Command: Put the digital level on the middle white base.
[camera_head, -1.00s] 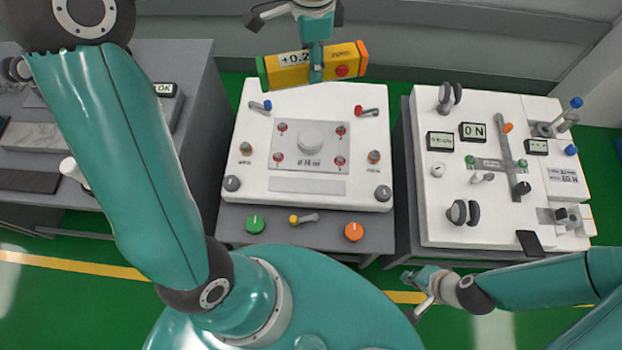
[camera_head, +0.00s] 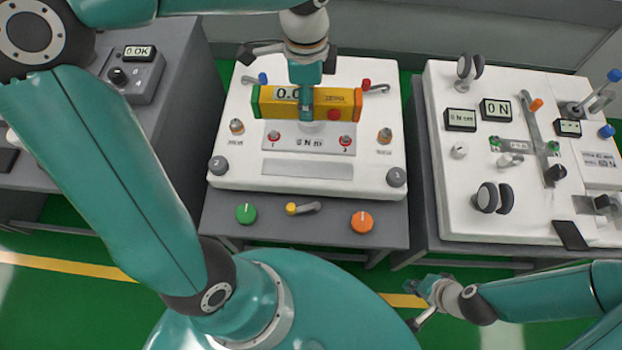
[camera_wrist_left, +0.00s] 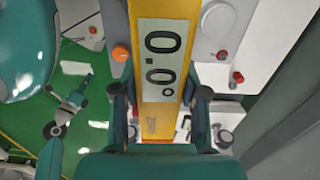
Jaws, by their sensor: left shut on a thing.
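The digital level (camera_head: 340,98) is a yellow bar with a green left end, an orange right end, a red button and a display reading 0.0. My left gripper (camera_head: 306,102) is shut on its middle. In the left wrist view the level (camera_wrist_left: 160,110) lies between the two fingers (camera_wrist_left: 160,98). The level is nearly horizontal, over the middle white base (camera_head: 245,155), in front of the round grey pad, which it mostly hides. I cannot tell whether it touches the pad. My right gripper (camera_head: 430,290) is low, in front of the right table; its jaw state is unclear.
Small posts and knobs, red, blue and copper, stand around the middle base. A panel (camera_head: 305,170) lies in front of the pad. Green (camera_head: 246,213) and orange (camera_head: 361,222) knobs sit on the table front. A right white base (camera_head: 460,215) carries several instruments.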

